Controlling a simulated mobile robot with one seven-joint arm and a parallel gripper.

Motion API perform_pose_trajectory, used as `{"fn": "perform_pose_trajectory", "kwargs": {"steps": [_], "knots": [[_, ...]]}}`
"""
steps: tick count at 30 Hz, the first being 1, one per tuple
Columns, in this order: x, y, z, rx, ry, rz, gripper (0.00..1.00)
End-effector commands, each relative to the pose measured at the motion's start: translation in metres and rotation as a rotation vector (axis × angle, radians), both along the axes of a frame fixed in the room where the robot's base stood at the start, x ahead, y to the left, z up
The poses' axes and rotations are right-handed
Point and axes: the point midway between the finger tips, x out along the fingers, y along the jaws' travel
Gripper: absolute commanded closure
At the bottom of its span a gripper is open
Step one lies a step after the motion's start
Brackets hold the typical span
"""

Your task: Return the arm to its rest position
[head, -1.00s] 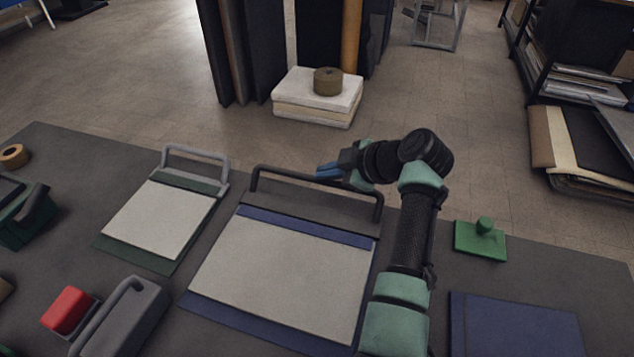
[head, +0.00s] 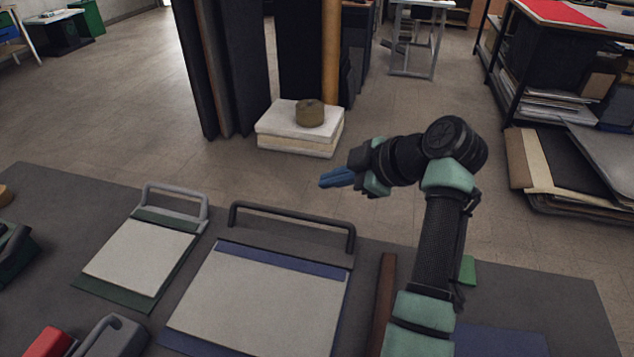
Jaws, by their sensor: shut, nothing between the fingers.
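My gripper (head: 337,178) is at the end of my raised arm, right of the middle in the head view. Its blue fingers point left and are shut with nothing between them. It appears above the far edge of the table, beyond the handle of the larger blue-edged board (head: 262,297), and touches nothing that I can see. My arm hides part of the table's right side.
A smaller green-edged board (head: 141,258) with a grey handle lies at left. A brown bar (head: 384,300) lies beside my arm. A green block (head: 467,270) and a blue panel (head: 500,341) are partly hidden. White stacked slabs (head: 299,140) stand on the floor beyond.

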Motion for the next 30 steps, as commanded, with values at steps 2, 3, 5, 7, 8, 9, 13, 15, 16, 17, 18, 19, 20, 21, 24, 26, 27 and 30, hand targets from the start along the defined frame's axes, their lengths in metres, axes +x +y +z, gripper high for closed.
{"fn": "perform_pose_trajectory", "kwargs": {"steps": [2,3,5,7,8,9,13,15,16,17,18,19,20,21,24,26,27,30], "knots": [[-0.001,-0.002,0.003,0.0,0.0,0.0,1.0],[-0.002,-0.003,0.003,0.0,0.0,0.0,1.0],[-0.002,-0.003,0.004,0.0,0.001,0.001,1.0],[0.0,-0.002,0.007,-0.002,-0.008,-0.022,1.0],[0.003,-0.001,0.01,-0.003,-0.016,-0.041,1.0],[0.006,-0.001,0.016,-0.005,-0.031,-0.079,1.0],[0.022,0.004,0.055,0.022,-0.131,-0.28,1.0],[0.027,0.007,0.089,0.07,-0.221,-0.408,1.0],[0.027,0.009,0.105,0.1,-0.264,-0.459,1.0],[0.026,0.011,0.122,0.134,-0.307,-0.509,1.0],[0.022,0.014,0.145,0.187,-0.369,-0.566,1.0],[0.017,0.016,0.164,0.231,-0.417,-0.606,1.0],[0.012,0.019,0.182,0.28,-0.464,-0.641,1.0],[0.001,0.022,0.208,0.352,-0.531,-0.681,1.0],[-0.037,0.031,0.27,0.553,-0.694,-0.742,1.0],[-0.064,0.036,0.303,0.678,-0.781,-0.753,1.0],[-0.084,0.039,0.322,0.758,-0.834,-0.749,1.0],[-0.135,0.046,0.364,0.948,-0.946,-0.718,1.0]]}}
